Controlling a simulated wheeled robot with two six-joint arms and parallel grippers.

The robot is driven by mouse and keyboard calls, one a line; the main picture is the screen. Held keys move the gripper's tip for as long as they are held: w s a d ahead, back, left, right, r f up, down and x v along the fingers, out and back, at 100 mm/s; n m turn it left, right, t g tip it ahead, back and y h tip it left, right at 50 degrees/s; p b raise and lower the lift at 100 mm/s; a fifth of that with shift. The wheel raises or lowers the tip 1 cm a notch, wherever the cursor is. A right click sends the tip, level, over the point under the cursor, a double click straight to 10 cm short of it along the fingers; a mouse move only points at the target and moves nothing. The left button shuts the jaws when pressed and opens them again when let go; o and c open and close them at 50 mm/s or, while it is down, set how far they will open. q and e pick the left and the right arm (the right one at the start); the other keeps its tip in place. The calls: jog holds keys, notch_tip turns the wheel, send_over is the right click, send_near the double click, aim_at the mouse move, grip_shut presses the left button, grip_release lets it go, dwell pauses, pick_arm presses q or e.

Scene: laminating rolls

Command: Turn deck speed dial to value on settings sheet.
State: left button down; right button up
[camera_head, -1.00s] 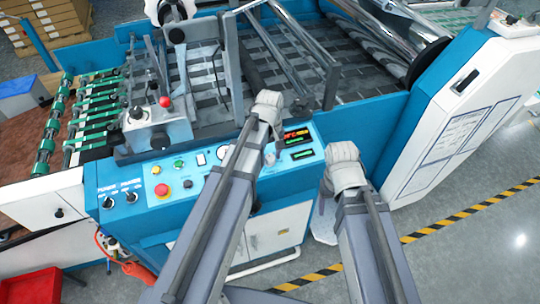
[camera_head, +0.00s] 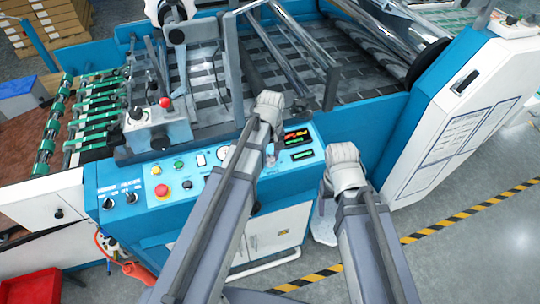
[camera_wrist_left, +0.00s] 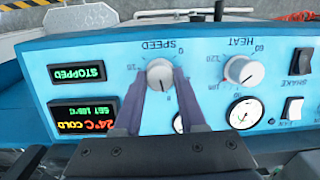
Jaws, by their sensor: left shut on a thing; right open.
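The speed dial (camera_wrist_left: 160,73) is a grey-white round knob on the blue control panel (camera_wrist_left: 215,50), which appears upside down in the left wrist view. My left gripper (camera_wrist_left: 160,85) is shut on it, with one dark finger at each side. The word SPEED and scale figures stand around the knob; the exact setting is hard to read. In the head view my left gripper (camera_head: 270,152) reaches down to the panel, and the dial is not clearly visible. My right gripper (camera_head: 323,198) is open and empty, in front of the machine. White printed sheets (camera_head: 462,135) hang on the right cabinet; their text is unreadable.
A heat dial (camera_wrist_left: 243,70), gauges (camera_wrist_left: 243,112) and rocker switches (camera_wrist_left: 301,62) sit beside the speed dial. The displays read STOPPED (camera_wrist_left: 77,73) and 24°C COLD (camera_wrist_left: 84,118). A red emergency button (camera_head: 161,190) is further left on the panel. Open floor lies to the right.

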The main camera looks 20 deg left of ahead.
aim_at(276, 165)
pick_arm(q)
jog(key=m+y, duration=0.1)
jog(key=m, duration=0.4)
jog(key=shift+d+m, duration=0.15)
jog(key=shift+m, duration=0.25)
jog(key=m+y, duration=0.1)
jog(key=m, duration=0.3)
jog(key=shift+m, duration=0.6)
jog(key=shift+c, duration=2.4)
grip_release()
jog(key=shift+d+r, duration=0.1)
notch_tip(276, 165, up, 7)
jog(key=d+p, duration=0.1)
jog(key=p, duration=0.6)
jog(key=shift+d+r, duration=0.2)
jog(key=shift+d, duration=0.1)
